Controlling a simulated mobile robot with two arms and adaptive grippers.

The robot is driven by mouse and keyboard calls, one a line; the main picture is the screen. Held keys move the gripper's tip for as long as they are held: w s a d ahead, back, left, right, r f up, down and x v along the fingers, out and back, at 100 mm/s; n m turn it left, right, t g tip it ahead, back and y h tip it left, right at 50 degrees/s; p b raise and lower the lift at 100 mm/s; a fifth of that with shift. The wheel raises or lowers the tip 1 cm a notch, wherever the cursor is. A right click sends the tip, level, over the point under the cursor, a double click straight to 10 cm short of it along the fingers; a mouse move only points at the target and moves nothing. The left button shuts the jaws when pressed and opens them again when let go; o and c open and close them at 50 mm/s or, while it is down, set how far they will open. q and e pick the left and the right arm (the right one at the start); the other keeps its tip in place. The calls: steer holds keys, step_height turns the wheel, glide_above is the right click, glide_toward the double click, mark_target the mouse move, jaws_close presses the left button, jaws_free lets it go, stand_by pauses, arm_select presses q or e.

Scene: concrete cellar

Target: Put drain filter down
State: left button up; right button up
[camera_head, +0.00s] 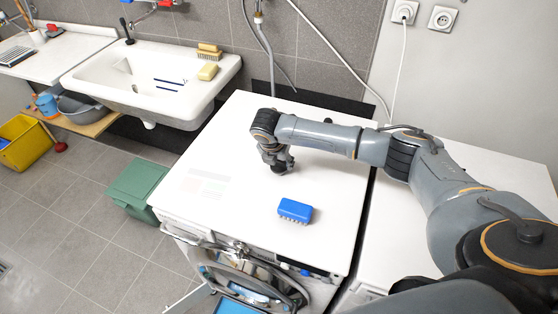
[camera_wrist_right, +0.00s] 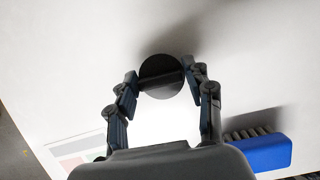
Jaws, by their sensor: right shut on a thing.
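The drain filter (camera_wrist_right: 161,77) is a dark round disc with a raised bar across it. In the right wrist view it sits between the fingertips of my right gripper (camera_wrist_right: 163,82), which is shut on it. In the head view my right gripper (camera_head: 281,164) points down over the white top of the washing machine (camera_head: 237,134). The drain filter (camera_head: 279,169) shows there as a small dark shape under the fingers, close to the top. I cannot tell whether it touches the surface. My left gripper is not in view.
A blue brush (camera_head: 295,210) lies on the machine top near the front, also in the wrist view (camera_wrist_right: 265,153). A sink (camera_head: 152,82) with a brush and sponge stands left. A green bin (camera_head: 138,186) is on the floor. The machine's door is open. Its top is mostly clear.

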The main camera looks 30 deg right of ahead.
steer(key=o, duration=1.3)
steer(key=shift+c, duration=0.2)
steer(key=b+v, duration=0.1)
steer(key=v, duration=1.1)
steer(key=shift+s, duration=0.1)
